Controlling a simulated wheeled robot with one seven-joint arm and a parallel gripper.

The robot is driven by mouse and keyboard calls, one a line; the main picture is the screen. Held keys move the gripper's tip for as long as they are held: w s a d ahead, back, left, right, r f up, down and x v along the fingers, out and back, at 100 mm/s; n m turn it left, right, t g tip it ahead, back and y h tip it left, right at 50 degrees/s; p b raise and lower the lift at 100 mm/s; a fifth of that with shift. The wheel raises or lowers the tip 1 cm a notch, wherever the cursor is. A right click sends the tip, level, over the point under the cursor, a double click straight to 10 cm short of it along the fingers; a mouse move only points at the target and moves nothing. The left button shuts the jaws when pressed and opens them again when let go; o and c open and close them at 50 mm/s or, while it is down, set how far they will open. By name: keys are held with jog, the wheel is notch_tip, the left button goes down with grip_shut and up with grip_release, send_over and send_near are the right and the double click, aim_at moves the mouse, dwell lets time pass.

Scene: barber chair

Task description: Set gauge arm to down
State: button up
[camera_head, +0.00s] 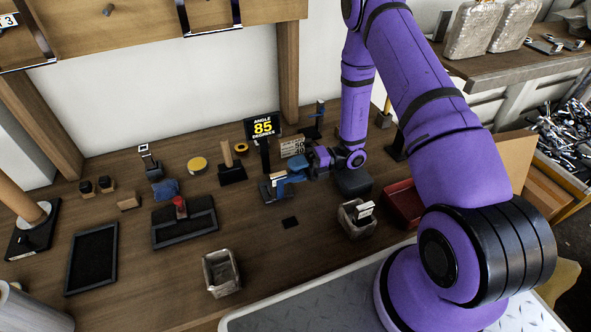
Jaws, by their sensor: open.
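A black sign (263,127) reading "ANGLE 85 DEGREES" in yellow and white stands on a dark post on the workbench. Just in front of it is a small gauge-like device (270,190) with a dark base and blue parts. A blue bar (290,181) at its right side looks like the gauge arm; its exact tilt is too small to tell. My purple arm reaches down from the upper right. My gripper (309,167) is open, close to the right of the blue parts. I cannot tell whether it touches them.
The wooden bench (130,260) holds a black tray (92,258), a black box with a red knob (184,220), a grey bin (221,272), another bin (357,218) and a red tray (404,203). A dark rounded block (353,181) lies right of my gripper.

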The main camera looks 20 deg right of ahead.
grip_shut()
dwell(0.3)
jog(key=shift+s+n, duration=1)
jog(key=shift+n, duration=0.3)
jog(key=shift+s+f+n, duration=0.15)
jog(key=shift+s+n, duration=0.35)
jog(key=shift+s, duration=0.15)
jog(key=shift+s+f+n, duration=0.15)
jog(key=shift+s+n, duration=0.35)
jog(key=shift+s, duration=0.1)
